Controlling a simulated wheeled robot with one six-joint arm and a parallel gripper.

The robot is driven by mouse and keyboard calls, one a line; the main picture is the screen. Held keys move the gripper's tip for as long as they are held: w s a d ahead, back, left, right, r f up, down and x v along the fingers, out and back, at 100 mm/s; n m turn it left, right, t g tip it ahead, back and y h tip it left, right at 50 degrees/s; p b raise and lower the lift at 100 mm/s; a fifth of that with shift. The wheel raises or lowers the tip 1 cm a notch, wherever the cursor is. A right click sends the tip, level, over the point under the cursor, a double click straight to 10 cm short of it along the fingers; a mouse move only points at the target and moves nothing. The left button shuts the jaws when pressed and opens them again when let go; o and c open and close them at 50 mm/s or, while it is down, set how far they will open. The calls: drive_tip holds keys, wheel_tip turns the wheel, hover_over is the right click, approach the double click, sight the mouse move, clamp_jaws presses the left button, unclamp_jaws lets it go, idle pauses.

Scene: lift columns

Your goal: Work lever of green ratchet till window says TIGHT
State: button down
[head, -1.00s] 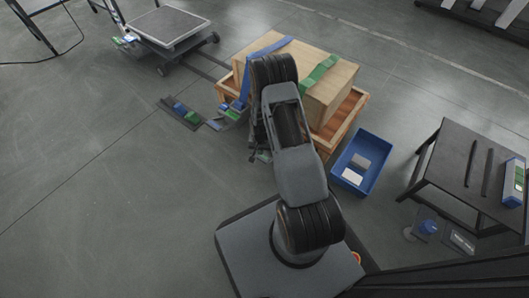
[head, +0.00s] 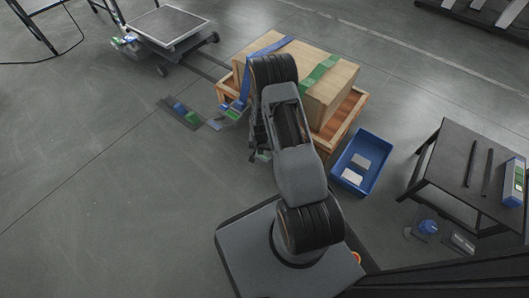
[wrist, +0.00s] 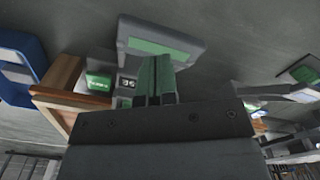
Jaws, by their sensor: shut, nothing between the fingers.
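The green ratchet (wrist: 98,80) shows in the wrist view, left of my fingers, against the wooden crate, with a green label. A small dark window (wrist: 127,83) sits beside the label; its marking is too small to read. A grey lever with a green panel (wrist: 160,48) extends across the top, just beyond my fingertips. My gripper (wrist: 157,66) is shut and empty, its tips close below the lever; I cannot tell whether they touch it. In the head view the green strap (head: 318,74) crosses the wooden box, and my arm hides most of the ratchet and gripper.
The wooden crate (head: 349,122) holds the box with a blue strap (head: 246,80). A blue bin (head: 375,181) with pale cards stands to its right. A dark table (head: 449,154) is further right. A wheeled cart (head: 166,27) stands at back left. The left floor is mostly clear.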

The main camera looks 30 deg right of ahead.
drive_tip(key=shift+f+b, duration=1)
drive_tip(key=shift+f, duration=0.25)
drive_tip(key=shift+f+b, duration=0.4)
drive_tip(key=shift+f, duration=1.55)
drive_tip(key=shift+r+p, duration=2.3)
drive_tip(key=shift+r, duration=0.95)
drive_tip(key=shift+f, duration=0.1)
idle(1.6)
